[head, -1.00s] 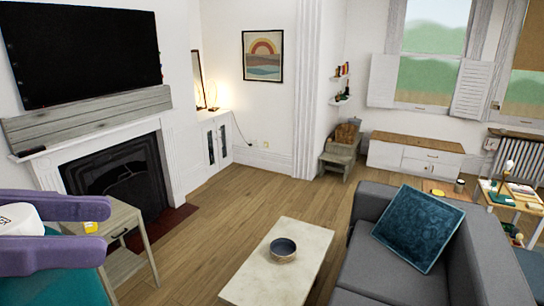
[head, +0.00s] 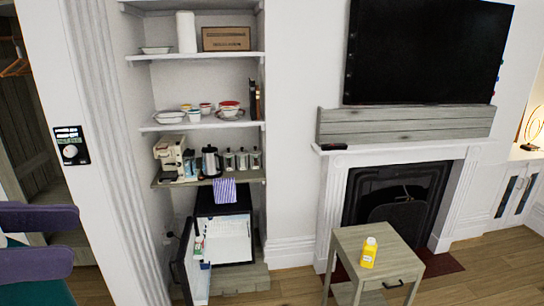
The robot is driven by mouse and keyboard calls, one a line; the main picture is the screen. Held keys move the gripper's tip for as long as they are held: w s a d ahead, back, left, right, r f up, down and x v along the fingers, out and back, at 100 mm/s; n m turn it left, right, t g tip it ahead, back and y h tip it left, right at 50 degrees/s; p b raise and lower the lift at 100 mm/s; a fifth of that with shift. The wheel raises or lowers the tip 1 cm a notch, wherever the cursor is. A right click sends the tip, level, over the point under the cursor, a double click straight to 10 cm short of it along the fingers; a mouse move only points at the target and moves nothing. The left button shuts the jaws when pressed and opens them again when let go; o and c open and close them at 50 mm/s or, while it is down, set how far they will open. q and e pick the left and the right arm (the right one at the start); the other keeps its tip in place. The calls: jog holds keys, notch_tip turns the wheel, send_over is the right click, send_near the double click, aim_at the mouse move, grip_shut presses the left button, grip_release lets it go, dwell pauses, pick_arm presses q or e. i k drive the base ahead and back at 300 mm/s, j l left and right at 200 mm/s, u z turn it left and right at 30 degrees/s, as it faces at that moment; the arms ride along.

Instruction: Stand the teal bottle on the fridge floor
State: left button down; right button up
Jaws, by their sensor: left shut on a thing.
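The small black fridge (head: 222,204) stands in the alcove below the shelves. Its door (head: 190,268) is open, swung toward me on the left, with small items in its racks. The white interior shows, but its floor is hard to make out from here. My left gripper (head: 38,240) is at the left edge, cut off by the frame, with two purple fingers close to the camera. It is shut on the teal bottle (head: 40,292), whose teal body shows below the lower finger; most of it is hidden. The gripper is well left of and nearer than the fridge. My right gripper is out of view.
A grey side table (head: 375,246) with a yellow bottle (head: 369,253) stands right of the fridge, before the fireplace (head: 400,190). A striped cloth (head: 224,190) hangs above the fridge. Shelves above hold a coffee machine (head: 172,158), kettle and dishes. Floor shows between fridge and table.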

aim_at(232, 254)
jog(key=i+u, duration=0.15)
jog(key=i, duration=2.65)
jog(key=i+j+z, duration=0.1)
jog(key=i, duration=0.9)
